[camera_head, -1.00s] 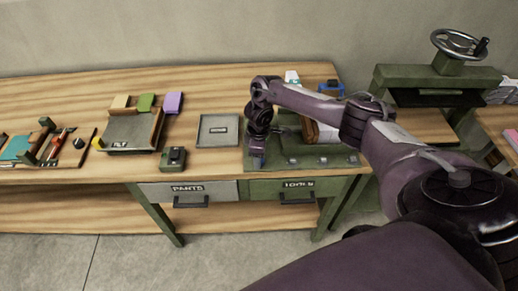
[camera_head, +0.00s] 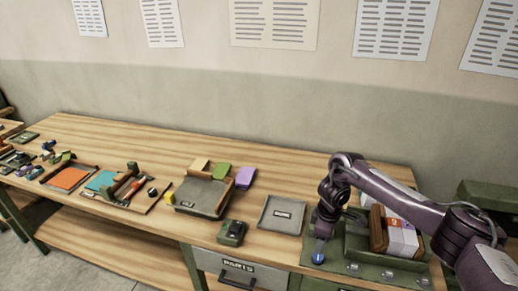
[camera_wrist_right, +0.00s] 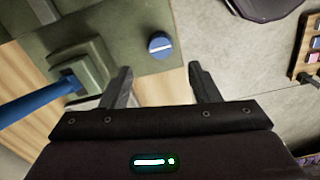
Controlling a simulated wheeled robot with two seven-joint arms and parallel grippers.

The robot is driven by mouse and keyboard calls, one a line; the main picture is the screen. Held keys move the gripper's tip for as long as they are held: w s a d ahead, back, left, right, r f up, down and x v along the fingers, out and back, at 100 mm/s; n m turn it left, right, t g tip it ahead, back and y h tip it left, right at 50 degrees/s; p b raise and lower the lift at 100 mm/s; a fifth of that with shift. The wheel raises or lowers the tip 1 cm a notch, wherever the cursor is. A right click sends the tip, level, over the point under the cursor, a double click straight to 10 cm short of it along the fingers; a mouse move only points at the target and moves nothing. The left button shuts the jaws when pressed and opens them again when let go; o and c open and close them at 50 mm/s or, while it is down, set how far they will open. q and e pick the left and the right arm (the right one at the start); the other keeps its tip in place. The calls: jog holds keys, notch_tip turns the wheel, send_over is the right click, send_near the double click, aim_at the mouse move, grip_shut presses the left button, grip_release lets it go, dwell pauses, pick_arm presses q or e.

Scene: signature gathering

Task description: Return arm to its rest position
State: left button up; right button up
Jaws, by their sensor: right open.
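My right arm comes in from the right in the head view, bent at a dark elbow, with its wrist hanging over the left end of a green press-like fixture (camera_head: 352,250). My right gripper (camera_head: 322,232) is small and dark there, and its fingers are hard to make out. In the right wrist view the gripper (camera_wrist_right: 160,76) is open, with nothing between its two fingers. A round blue knob (camera_wrist_right: 160,45) on the green fixture lies beyond the fingertips, apart from them. My left gripper is not in view.
A grey square tray (camera_head: 282,214) lies just left of the arm. A stack of white paper (camera_head: 402,237) stands in the fixture. A small dark green box (camera_head: 232,232), a larger tray (camera_head: 200,198) and a blue lever (camera_wrist_right: 30,103) are near.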

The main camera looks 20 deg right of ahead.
jog(key=s+a+f+n+t+y, duration=0.1)
jog(key=a+f+n+t, duration=0.15)
jog(key=a, duration=0.75)
jog(key=s+a+f+n+t+y, duration=0.1)
jog(key=a+f, duration=0.2)
jog(key=a, duration=0.6)
jog(key=s+a+r+m+t+y, duration=0.1)
jog(key=s+a+r+m+t, duration=0.2)
jog(key=s+a+r, duration=0.5)
jog(key=s+d+r+m+g+h, duration=0.35)
jog(key=s+d+m, duration=0.45)
jog(key=s+d, duration=0.45)
notch_tip(320, 180, down, 38)
jog(key=s+b, duration=0.2)
jog(key=b, duration=0.6)
jog(key=s+d+f+g+b, duration=0.1)
jog(key=s+d+f+b, duration=0.1)
jog(key=s+f, duration=0.7)
jog(key=s+d+f+g+b, duration=0.1)
jog(key=s+f+b, duration=0.3)
jog(key=s+f, duration=0.6)
notch_tip(320, 180, down, 5)
jog(key=shift+d+f, duration=0.1)
jog(key=shift+d, duration=0.45)
